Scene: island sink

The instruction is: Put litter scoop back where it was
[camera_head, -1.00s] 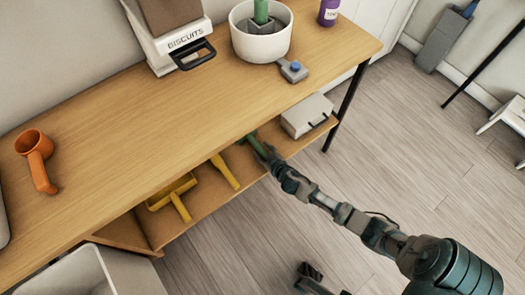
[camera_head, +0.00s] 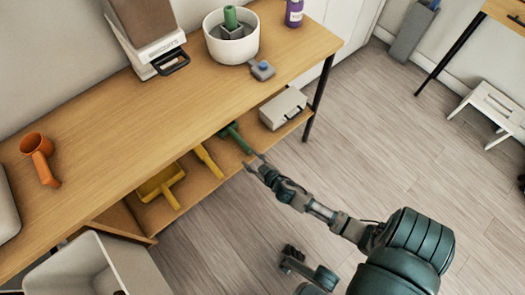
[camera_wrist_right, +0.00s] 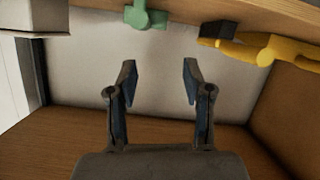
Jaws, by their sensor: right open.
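A green handled tool (camera_head: 236,138), which looks like the litter scoop, lies on the low shelf under the wooden table, between a yellow tool and a white box. Its far part is hidden under the tabletop. It also shows at the top of the right wrist view (camera_wrist_right: 147,15). My right gripper (camera_head: 255,162) is open and empty just outside the shelf, close to the tool's handle end. In the right wrist view its two fingers (camera_wrist_right: 160,68) are apart with nothing between them. My left gripper (camera_head: 291,256) shows small and dark at the bottom; its jaws are unclear.
The shelf also holds a yellow dustpan (camera_head: 161,184), a yellow brush (camera_head: 208,161) and a white box (camera_head: 283,108). The tabletop (camera_head: 130,115) carries an orange scoop (camera_head: 38,157), a biscuit container (camera_head: 150,40) and a white pot (camera_head: 232,45). A bin (camera_head: 85,270) stands lower left.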

